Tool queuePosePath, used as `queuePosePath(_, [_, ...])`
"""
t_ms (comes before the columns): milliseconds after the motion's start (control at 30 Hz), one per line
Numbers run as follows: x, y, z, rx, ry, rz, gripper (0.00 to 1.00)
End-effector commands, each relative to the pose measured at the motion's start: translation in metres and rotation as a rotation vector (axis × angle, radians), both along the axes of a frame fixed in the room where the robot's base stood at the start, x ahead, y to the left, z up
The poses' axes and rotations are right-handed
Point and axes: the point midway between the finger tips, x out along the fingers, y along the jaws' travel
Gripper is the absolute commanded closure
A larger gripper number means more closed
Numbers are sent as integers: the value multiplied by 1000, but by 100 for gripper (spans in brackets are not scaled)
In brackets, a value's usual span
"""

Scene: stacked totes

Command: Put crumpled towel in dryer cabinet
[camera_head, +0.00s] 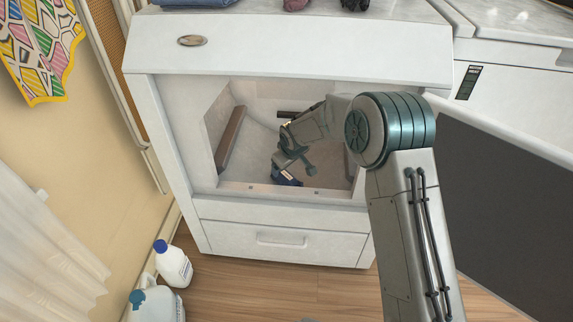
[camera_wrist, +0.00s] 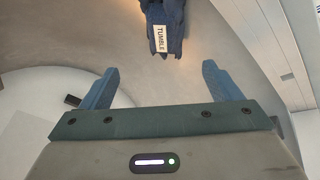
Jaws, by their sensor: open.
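The dryer cabinet (camera_head: 290,210) is white, with its front opening uncovered and its dark-faced door (camera_head: 500,190) swung out to the right. My gripper (camera_head: 296,165) is inside the cabinet opening. In the wrist view my gripper (camera_wrist: 161,80) has its two blue fingers spread with nothing between them. A dark blue crumpled towel (camera_wrist: 172,42) with a white label reading TUMBLE lies on the pale interior surface, beyond the fingertips and apart from them. In the head view a dark blue patch with a pale label, apparently the towel (camera_head: 287,179), shows low in the opening, partly hidden by my gripper.
The opening's side walls and front lip (camera_head: 260,188) surround my arm. A closed drawer (camera_head: 282,240) is below. Bottles (camera_head: 174,266) stand on the floor at lower left. A blue cloth (camera_head: 195,3) and small dark items lie on top. A white appliance (camera_head: 510,60) stands right.

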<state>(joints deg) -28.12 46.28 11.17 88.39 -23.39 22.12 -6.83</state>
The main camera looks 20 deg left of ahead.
Motion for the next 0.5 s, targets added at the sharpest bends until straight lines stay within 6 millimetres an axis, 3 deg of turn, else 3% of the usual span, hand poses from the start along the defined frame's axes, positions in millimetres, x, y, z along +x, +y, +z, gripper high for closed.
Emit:
queuePosePath(33, [-4,-3,13,0,-1,0,16])
queuePosePath(200, [-12,-8,31,1,1,-1,16])
queuePosePath(500, [-15,-9,36,1,1,-1,16])
